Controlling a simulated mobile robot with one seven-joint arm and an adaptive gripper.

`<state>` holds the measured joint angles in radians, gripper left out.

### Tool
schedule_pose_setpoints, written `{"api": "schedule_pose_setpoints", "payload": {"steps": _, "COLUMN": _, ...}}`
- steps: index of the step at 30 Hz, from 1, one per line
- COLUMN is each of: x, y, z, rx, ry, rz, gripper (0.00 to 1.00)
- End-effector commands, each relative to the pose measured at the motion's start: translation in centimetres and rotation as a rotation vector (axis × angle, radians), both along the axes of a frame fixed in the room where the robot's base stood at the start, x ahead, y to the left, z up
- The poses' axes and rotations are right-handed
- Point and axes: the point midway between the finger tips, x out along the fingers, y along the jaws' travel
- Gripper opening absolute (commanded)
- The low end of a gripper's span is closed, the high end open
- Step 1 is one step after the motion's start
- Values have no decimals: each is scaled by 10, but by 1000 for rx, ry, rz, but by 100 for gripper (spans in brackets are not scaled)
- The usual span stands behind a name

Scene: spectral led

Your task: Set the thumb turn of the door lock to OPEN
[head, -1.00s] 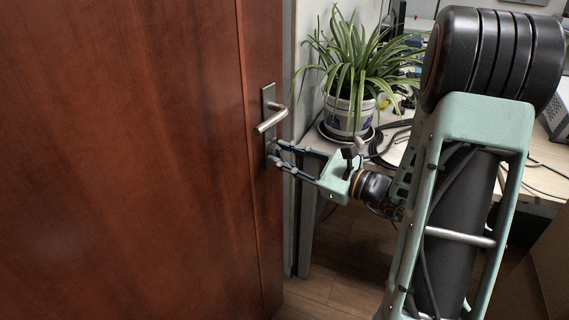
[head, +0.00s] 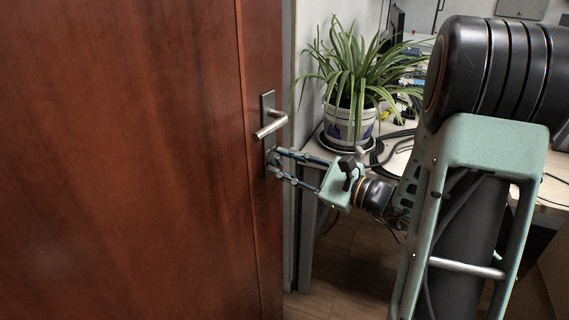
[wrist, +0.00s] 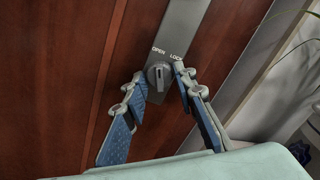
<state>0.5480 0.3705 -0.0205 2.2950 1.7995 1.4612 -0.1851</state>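The thumb turn (wrist: 158,76) is a small grey round knob with a raised grip, low on the metal lock plate (wrist: 185,22). Words OPEN and LOCK are printed above it, OPEN left and LOCK right. In the wrist view the grip stands near upright and its upper end appears to point at OPEN. My gripper (wrist: 159,75) is open, one fingertip on each side of the knob, with a narrow gap visible on both sides. In the head view my gripper (head: 275,164) is at the plate below the lever handle (head: 270,126), and the knob is hard to make out there.
The reddish-brown wooden door (head: 120,160) fills the left. A potted spider plant (head: 350,122) stands on a desk (head: 398,155) with cables, right of the door frame and close behind my gripper. Wooden floor shows below.

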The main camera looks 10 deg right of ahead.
Motion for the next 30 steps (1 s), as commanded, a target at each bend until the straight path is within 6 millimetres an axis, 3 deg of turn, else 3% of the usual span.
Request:
{"api": "schedule_pose_setpoints", "payload": {"steps": 3, "x": 0, "y": 0, "z": 0, "rx": 1, "ry": 1, "rz": 0, "gripper": 41}}
{"api": "schedule_pose_setpoints", "payload": {"steps": 14, "x": -3, "y": -4, "z": 0, "rx": 1, "ry": 1, "rz": -1, "gripper": 41}}
{"api": "schedule_pose_setpoints", "payload": {"steps": 30, "x": -76, "y": -72, "z": 0, "rx": 1, "ry": 1, "rz": -5, "gripper": 41}}
